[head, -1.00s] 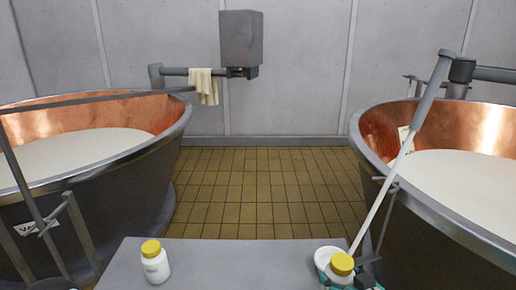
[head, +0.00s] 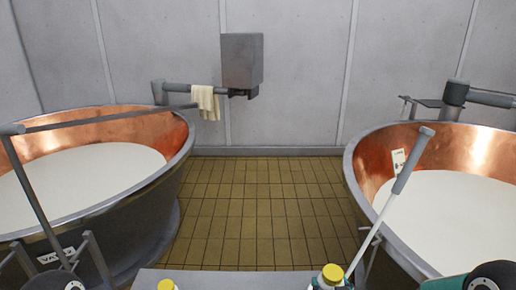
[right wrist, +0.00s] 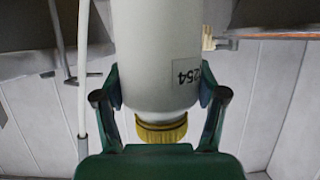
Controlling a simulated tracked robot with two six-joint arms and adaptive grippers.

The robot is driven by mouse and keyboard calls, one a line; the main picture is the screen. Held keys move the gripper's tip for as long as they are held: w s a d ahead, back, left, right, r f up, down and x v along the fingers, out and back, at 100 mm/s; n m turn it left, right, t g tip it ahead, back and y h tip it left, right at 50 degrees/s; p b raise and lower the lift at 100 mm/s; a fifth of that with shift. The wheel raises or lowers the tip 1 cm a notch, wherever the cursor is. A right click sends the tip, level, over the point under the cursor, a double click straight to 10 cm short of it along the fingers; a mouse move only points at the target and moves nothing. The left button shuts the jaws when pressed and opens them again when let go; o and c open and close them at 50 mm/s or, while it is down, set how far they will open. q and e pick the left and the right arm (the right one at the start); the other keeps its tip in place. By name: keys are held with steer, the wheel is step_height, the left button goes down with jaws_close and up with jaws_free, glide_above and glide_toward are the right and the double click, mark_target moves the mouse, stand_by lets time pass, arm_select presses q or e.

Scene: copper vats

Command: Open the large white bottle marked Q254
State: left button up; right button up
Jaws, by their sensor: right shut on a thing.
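A white bottle with a yellow cap (head: 332,273) shows at the bottom edge of the head view, right of the middle, with its lower part cut off. In the right wrist view the white bottle (right wrist: 156,45) stands between the two fingers of my right gripper (right wrist: 162,97), which is shut on it. Its label (right wrist: 186,73) reads 254; any character before that is hidden or unclear. The ribbed yellow cap (right wrist: 161,131) is on the bottle, on the side near my palm. My left gripper's fingers are out of view.
A second yellow-capped bottle (head: 167,285) is at the bottom edge, left, on the grey table (head: 240,281). Copper-lined vats of white liquid stand at left (head: 80,165) and right (head: 455,205). A handled rod (head: 400,190) leans over the right vat. The tiled floor (head: 270,205) between is clear.

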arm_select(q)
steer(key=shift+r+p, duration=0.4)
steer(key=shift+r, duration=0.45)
arm_select(e)
steer(key=shift+r, duration=0.45)
